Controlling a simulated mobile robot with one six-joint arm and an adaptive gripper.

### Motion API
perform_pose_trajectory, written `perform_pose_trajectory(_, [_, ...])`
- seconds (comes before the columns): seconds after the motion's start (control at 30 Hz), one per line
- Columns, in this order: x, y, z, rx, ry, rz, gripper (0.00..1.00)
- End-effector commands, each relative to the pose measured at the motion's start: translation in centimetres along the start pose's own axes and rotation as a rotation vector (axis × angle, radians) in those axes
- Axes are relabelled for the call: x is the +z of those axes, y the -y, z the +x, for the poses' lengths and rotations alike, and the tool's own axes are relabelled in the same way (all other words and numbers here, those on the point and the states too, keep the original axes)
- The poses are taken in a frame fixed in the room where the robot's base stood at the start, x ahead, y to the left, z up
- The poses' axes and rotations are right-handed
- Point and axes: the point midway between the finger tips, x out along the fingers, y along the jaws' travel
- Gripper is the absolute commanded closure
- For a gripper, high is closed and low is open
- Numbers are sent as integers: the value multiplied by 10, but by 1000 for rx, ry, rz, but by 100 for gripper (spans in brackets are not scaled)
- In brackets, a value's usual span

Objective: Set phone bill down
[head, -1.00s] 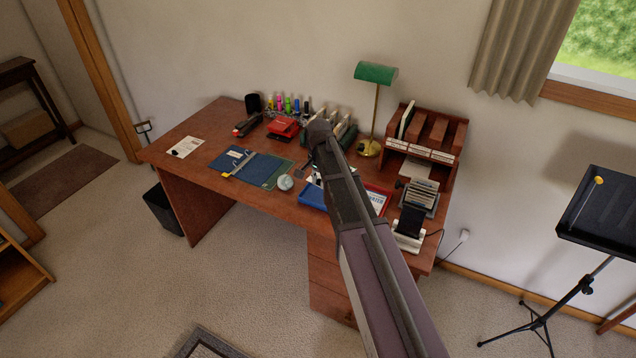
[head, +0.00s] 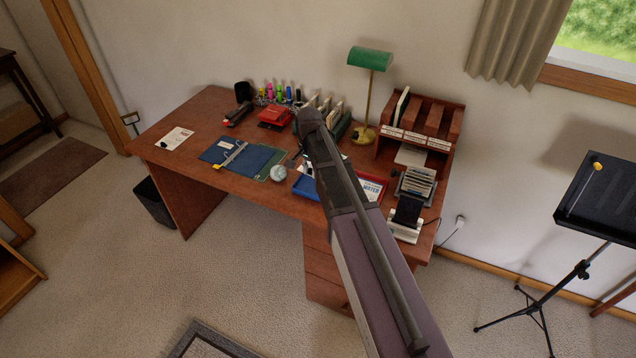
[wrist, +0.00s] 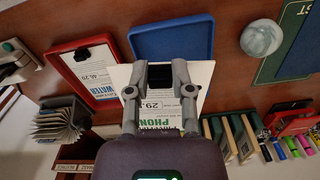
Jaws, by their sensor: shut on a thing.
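My gripper (wrist: 160,78) is shut on the phone bill (wrist: 152,112), a white sheet with green "PHON" lettering and a black figure, seen in the wrist view. The fingers cover part of the sheet. Beyond the fingertips in the wrist view is an empty-looking blue tray (wrist: 170,38); the bill's edge appears close to its near rim, and I cannot tell whether they touch. In the head view the blue tray (head: 304,188) shows in part beside my arm, which hides the gripper and bill.
A red tray (wrist: 55,56) holds a water bill (wrist: 98,78). A card file (wrist: 60,122), a glass globe (wrist: 262,38) and upright files (wrist: 228,138) stand around. In the head view, the desk (head: 190,180) also bears a green lamp (head: 369,59) and a wooden sorter (head: 442,109).

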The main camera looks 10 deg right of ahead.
Motion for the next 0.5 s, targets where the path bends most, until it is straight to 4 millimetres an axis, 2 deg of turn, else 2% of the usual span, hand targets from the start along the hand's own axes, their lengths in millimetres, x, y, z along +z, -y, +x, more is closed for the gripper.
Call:
perform_pose_trajectory(0.03, [11,-8,9,0,0,-9,100])
perform_pose_trajectory(0.3, [70,-47,43,0,0,-80,100])
perform_pose_trajectory(0.5, [102,-69,60,0,-1,-126,100])
